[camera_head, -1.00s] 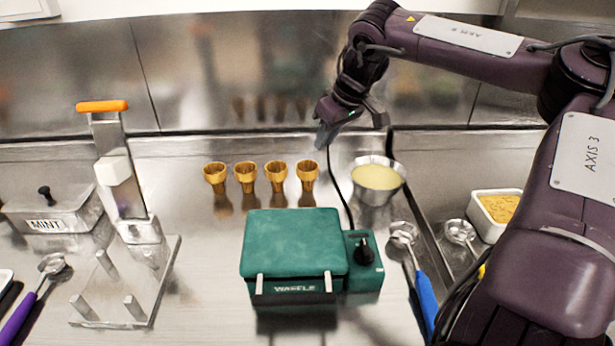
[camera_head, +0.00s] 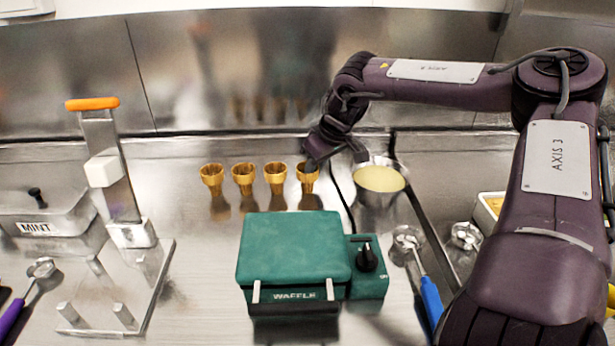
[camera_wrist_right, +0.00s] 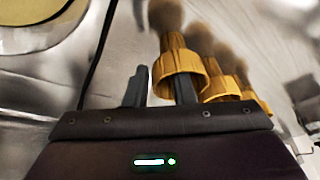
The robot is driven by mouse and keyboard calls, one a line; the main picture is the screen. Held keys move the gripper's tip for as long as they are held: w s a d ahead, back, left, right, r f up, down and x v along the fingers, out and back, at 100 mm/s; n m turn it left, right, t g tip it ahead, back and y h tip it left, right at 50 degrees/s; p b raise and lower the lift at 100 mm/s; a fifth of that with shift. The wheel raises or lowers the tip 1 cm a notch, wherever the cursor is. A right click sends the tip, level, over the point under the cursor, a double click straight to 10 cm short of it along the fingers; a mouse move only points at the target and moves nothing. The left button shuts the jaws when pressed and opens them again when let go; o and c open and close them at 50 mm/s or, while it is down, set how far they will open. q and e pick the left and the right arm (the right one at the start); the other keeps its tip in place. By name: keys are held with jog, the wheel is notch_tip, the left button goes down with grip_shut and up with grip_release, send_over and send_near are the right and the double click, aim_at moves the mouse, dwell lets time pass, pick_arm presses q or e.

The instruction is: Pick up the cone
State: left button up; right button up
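Several golden waffle cones stand in a row on the steel counter behind the waffle maker. My right gripper (camera_head: 334,160) is at the rightmost cone (camera_head: 307,179), with one finger overlapping its rim. In the right wrist view, that nearest cone (camera_wrist_right: 181,62) overlaps the right-hand finger, whose tip is partly hidden at the cone's mouth. The other finger stands to the left of the cone, with a gap between the fingers. My right gripper (camera_wrist_right: 158,88) is open. I cannot tell whether either finger touches the cone. My left gripper is not in view.
The green waffle maker (camera_head: 293,250) stands in front of the cones. A bowl of pale batter (camera_head: 379,184) is just right of the gripper. A blue-handled scoop (camera_head: 430,297) lies at front right. A clear cone stand (camera_head: 150,290) and a MINT tub (camera_head: 40,215) are at left.

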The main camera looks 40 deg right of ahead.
grip_shut()
dwell(0.4)
notch_tip(320, 180, up, 20)
dwell(0.6)
